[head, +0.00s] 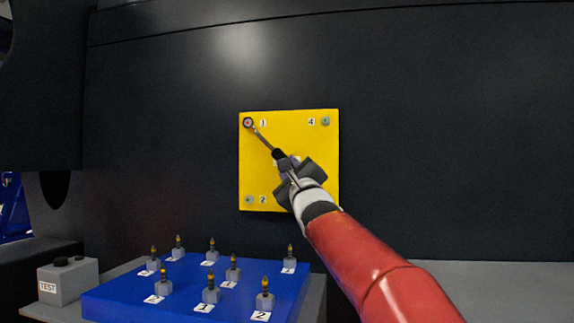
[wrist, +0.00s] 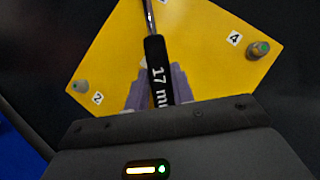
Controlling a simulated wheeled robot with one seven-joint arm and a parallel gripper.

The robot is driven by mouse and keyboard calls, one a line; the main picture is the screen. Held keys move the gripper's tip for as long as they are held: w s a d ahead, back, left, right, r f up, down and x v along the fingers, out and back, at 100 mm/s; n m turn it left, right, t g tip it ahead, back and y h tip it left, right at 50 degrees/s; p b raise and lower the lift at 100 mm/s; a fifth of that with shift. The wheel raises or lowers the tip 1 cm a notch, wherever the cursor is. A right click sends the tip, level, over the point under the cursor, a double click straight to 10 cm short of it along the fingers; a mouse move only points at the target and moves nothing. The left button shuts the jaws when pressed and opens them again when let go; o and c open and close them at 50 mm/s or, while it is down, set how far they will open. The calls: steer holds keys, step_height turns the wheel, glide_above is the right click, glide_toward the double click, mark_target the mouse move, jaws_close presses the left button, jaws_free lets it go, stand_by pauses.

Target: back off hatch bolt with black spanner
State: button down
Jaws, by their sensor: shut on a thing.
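The yellow hatch (head: 285,135) is a square plate on the dark chassis wall. Bolt 1 (head: 248,122) sits at its upper left corner, bolt 4 (head: 326,121) at upper right and bolt 2 (head: 249,200) at lower left. My gripper (head: 283,158) is shut on the black handle of the spanner (head: 263,140), in front of the plate. The spanner's steel shank runs up and left, and its head shows at bolt 1. In the wrist view the black handle (wrist: 156,75) reads "17 m", the rest hidden. The spanner's head is out of that view. The lower right corner is hidden behind my arm.
A blue tray (head: 120,301) with several upright numbered fittings stands at the lower left, below the hatch. A grey box labelled TEST (head: 67,281) is left of it. The wall around the hatch is clear.

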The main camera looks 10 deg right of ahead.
steer(key=shift+s+d+r+n+y+p, duration=0.1)
steer(key=shift+d+r+n+y+p, duration=0.2)
steer(key=shift+p, duration=0.6)
steer(key=shift+s+d+r+n+y+p, duration=0.1)
steer(key=shift+r+n+p, duration=0.3)
steer(key=shift+p, duration=0.45)
steer(key=shift+d+r+g+p, duration=0.15)
steer(key=shift+g+p, duration=0.15)
steer(key=shift+p, duration=0.2)
steer(key=p, duration=0.1)
steer(key=n+p, duration=0.1)
steer(key=p, duration=0.1)
steer(key=shift+s+d+r, duration=0.1)
steer(key=shift+d+r, duration=0.1)
steer(key=shift+r, duration=0.2)
steer(key=p, duration=0.2)
steer(key=shift+s+d+r+n+g+y+p, duration=0.1)
steer(key=shift+d+r+n+g+y+p, duration=0.2)
steer(key=shift+r+n+g+p, duration=0.1)
steer(key=shift+a+f+m+b, duration=0.3)
steer(key=shift+f+b, duration=0.25)
steer(key=shift+b, duration=0.15)
